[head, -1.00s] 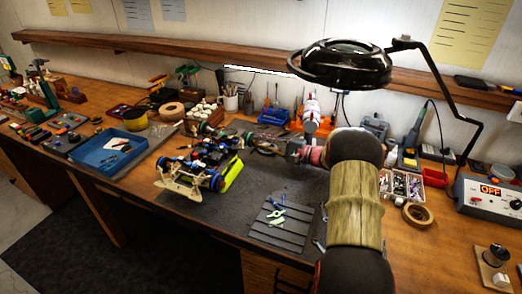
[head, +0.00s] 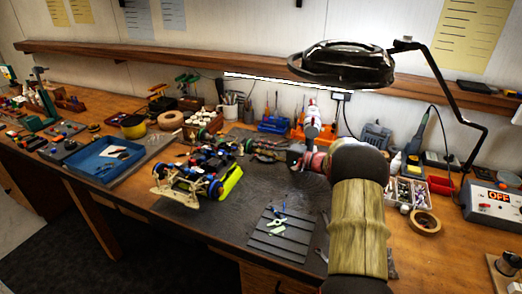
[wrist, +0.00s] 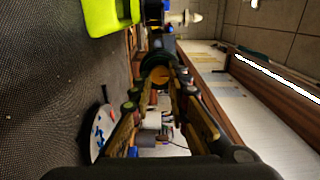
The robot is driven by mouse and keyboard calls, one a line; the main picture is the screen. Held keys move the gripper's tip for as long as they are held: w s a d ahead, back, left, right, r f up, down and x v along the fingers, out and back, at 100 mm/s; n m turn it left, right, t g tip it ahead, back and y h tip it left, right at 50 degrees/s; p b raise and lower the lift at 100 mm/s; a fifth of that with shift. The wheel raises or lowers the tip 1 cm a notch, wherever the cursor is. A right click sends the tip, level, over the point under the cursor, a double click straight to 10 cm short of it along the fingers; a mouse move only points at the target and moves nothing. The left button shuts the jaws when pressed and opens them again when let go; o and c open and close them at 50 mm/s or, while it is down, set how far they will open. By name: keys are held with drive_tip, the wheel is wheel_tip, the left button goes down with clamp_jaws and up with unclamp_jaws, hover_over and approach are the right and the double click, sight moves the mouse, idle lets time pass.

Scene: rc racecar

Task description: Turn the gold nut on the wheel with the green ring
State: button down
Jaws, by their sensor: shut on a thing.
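The racecar (head: 196,176) stands on the dark work mat, with blue-ringed wheels and a yellow-green side panel (head: 229,182). That panel also shows at the top left of the wrist view (wrist: 108,14). My gripper (head: 256,149) comes from the right and reaches the car's far right wheel. In the wrist view its two fingers (wrist: 160,88) close in at the face of a dark wheel (wrist: 158,59) with a green edge. The gold nut (wrist: 160,75) shows at the wheel's centre, between the fingertips. The fingers partly hide it, and its exact turn cannot be told.
A grey ribbed pad (head: 278,236) with small tools lies in front. A blue tray (head: 75,166) is at left. A magnifier lamp (head: 345,62) hangs above my arm. A tape roll (head: 425,222) and parts boxes are at right.

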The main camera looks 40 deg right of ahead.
drive_tip(key=shift+f, duration=0.1)
drive_tip(key=c, duration=1.7)
unclamp_jaws()
drive_tip(key=v, duration=1.2)
